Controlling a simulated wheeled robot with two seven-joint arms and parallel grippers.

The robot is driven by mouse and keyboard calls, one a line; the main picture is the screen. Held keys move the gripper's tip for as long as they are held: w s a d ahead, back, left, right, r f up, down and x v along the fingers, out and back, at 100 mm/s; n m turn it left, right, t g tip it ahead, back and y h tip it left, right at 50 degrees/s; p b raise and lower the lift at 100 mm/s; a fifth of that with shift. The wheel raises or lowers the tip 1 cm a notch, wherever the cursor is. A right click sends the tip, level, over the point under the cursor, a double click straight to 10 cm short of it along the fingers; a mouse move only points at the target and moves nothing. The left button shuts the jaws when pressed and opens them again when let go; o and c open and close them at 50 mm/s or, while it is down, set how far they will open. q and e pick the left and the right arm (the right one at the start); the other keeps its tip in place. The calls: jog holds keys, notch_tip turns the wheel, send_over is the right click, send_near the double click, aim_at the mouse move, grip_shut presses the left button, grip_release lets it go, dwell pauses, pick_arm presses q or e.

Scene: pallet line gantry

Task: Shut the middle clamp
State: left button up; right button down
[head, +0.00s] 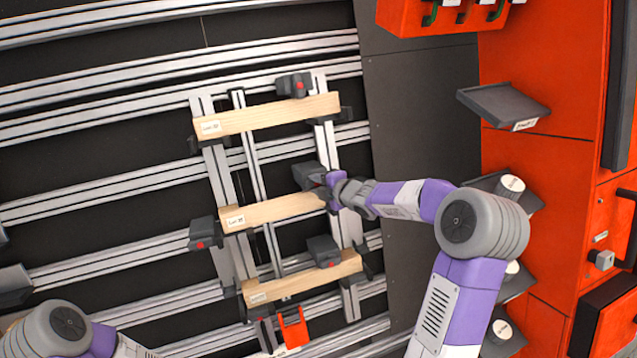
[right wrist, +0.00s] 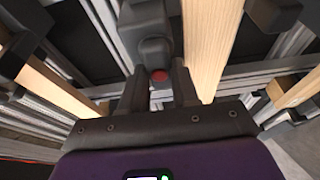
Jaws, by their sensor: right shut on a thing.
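The middle clamp (head: 308,174) is a dark grey block by the right end of the middle wooden plank (head: 270,212). My right gripper (head: 328,189) is at this clamp. In the right wrist view, the clamp (right wrist: 150,28) lies straight ahead, and its rounded, red-tipped part sits between the fingers of my right gripper (right wrist: 159,78), which are shut on it. The pale plank (right wrist: 208,45) runs just beside the clamp. In the head view the fingers partly hide the contact. My left arm shows at the lower left, but its gripper is outside the picture.
Other dark clamps with red tips sit at the upper plank (head: 270,114), the middle plank's left end and the lower plank (head: 300,280). Aluminium rails surround them. A red-orange cabinet (head: 545,165) with dark shelves stands at the right. A red bracket (head: 294,328) is below.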

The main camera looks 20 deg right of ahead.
jog(key=m+b, duration=0.2)
jog(key=m+t+b, duration=0.1)
jog(key=m+b, duration=0.1)
jog(key=m+t+b, duration=0.1)
jog(key=m+b, duration=0.1)
jog(key=m, duration=0.1)
jog(key=shift+f+h+b, duration=0.25)
jog(key=shift+h+b, duration=0.05)
jog(key=shift+b, duration=0.1)
jog(key=shift+r+m+b, duration=0.15)
jog(key=shift+m+b, duration=0.3)
jog(key=shift+m, duration=0.35)
jog(key=shift+r, duration=0.1)
